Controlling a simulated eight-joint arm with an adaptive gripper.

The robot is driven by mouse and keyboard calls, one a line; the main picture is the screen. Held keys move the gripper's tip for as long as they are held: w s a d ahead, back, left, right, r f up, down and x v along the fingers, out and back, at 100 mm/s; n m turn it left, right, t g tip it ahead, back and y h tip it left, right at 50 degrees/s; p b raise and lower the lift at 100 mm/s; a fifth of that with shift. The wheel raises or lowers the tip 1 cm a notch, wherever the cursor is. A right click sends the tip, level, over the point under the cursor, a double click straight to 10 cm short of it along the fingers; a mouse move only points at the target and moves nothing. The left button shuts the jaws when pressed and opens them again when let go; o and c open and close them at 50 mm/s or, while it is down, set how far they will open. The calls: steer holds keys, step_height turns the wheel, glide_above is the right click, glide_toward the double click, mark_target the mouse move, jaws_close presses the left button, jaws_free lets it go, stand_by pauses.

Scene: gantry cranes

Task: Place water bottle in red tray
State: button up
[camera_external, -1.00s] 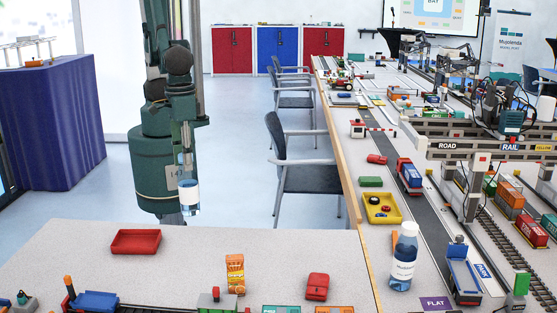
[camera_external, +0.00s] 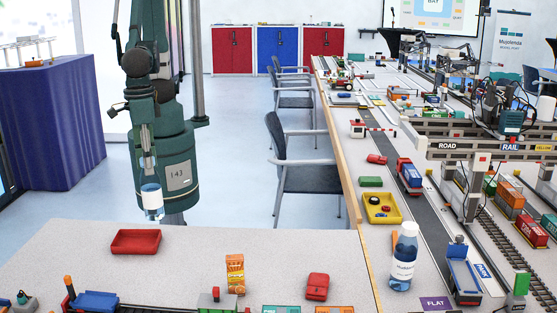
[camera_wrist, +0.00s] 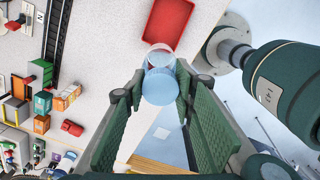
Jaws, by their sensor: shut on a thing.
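A small clear water bottle with a white label (camera_external: 152,198) hangs upright from my gripper (camera_external: 148,165), which is shut on its upper part. In the wrist view the bottle (camera_wrist: 160,82) shows between the two green finger pads of my gripper. The red tray (camera_external: 136,242) lies on the near table at its back left and looks empty. The bottle is in the air, apart from the tray, and appears above and beyond it in the outside view. In the wrist view the tray (camera_wrist: 168,22) shows just past the bottle's end.
A blue train wagon (camera_external: 92,301) is at the front left. A larger water bottle (camera_external: 404,256) stands on the long table. The tabletop around the tray is clear.

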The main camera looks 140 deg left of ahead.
steer(key=s+d, duration=0.4)
steer(key=d, duration=0.2)
steer(key=shift+d+r, duration=0.15)
stand_by(0.3)
steer(key=shift+f+b, duration=0.35)
steer(key=shift+f, duration=2.65)
steer(key=shift+f, duration=2)
steer(key=shift+f+b, duration=0.15)
steer(key=shift+b, duration=0.2)
steer(key=o, duration=1.3)
steer(key=shift+r, duration=0.2)
